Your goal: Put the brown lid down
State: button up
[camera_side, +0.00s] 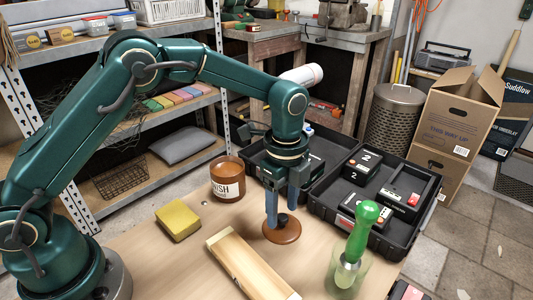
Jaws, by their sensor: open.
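The brown lid (282,233) lies flat on the wooden workbench top (190,255), with a dark knob (283,218) at its middle. My gripper (281,212) points straight down over the lid. Its blue fingers are apart, one on each side of the knob, with the tips close to the lid. From this angle I cannot tell whether a finger touches the lid. A brown jar (227,180) with a white label stands behind and to the left of the lid.
A yellow sponge (178,221) lies to the left. A wooden trough-like block (248,266) lies in front of the lid. A green-handled tool (360,232) stands in a clear glass (345,276) at the right. An open black case (370,190) with devices sits behind.

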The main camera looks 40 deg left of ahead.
notch_tip(320, 180, up, 8)
notch_tip(320, 180, up, 6)
jog(key=n+t, duration=0.1)
jog(key=n, duration=0.2)
send_over(283, 216)
jog(key=s+a, duration=0.2)
jog(key=s, duration=0.1)
jog(key=s+a+n+t, duration=0.2)
jog(key=s+a+n, duration=0.1)
jog(key=s+n, duration=0.4)
jog(key=s+a+f+n+t, duration=0.1)
jog(key=s+a+n, duration=0.3)
jog(key=s+n, duration=0.4)
jog(key=shift+f+t, duration=0.25)
jog(key=shift+t, duration=0.55)
